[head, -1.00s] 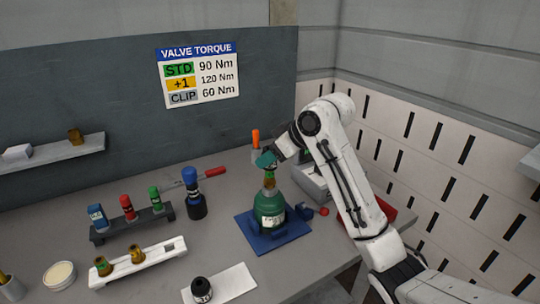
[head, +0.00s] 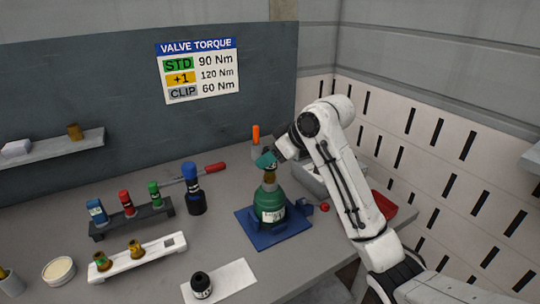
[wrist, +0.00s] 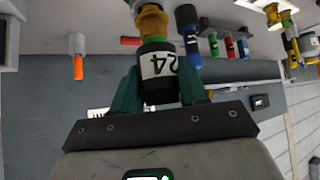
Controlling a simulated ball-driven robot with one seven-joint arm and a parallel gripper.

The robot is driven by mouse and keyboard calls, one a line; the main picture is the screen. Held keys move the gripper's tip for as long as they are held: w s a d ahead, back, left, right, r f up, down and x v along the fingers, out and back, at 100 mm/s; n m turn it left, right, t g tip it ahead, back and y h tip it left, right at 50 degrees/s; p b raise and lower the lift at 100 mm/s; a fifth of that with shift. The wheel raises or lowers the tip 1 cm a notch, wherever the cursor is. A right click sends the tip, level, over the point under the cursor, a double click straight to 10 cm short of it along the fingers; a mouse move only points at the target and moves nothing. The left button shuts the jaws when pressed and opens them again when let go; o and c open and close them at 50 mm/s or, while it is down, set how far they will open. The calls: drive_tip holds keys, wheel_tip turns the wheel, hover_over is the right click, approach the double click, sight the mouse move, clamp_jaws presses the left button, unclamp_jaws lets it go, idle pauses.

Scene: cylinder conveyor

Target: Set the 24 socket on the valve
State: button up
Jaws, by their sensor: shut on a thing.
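The green cylinder (head: 270,206) stands upright on a blue base (head: 272,237), with a brass valve (head: 269,177) on top. My teal-fingered gripper (head: 266,160) is right above the valve. In the wrist view my gripper (wrist: 157,92) is shut on the black socket (wrist: 158,65), whose white band reads 24. The socket's far end meets a green ring at the brass valve (wrist: 152,22), in line with it. I cannot tell how deep the socket sits on the valve. In the head view my fingers hide most of the socket.
A dark rack (head: 133,222) holds blue, red and green items. A blue-topped tool (head: 193,189) stands beside it. A white rack (head: 138,258) holds brass valves. A black-topped item (head: 201,286) stands on a white sheet. A grey box and red tray (head: 384,205) lie behind my arm.

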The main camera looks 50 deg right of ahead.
sight(267, 148)
drive_tip(key=shift+f+b, duration=0.65)
drive_tip(key=shift+f, duration=0.8)
drive_tip(key=o, duration=1.2)
wheel_tip(267, 148, up, 6)
drive_tip(key=p, duration=0.6)
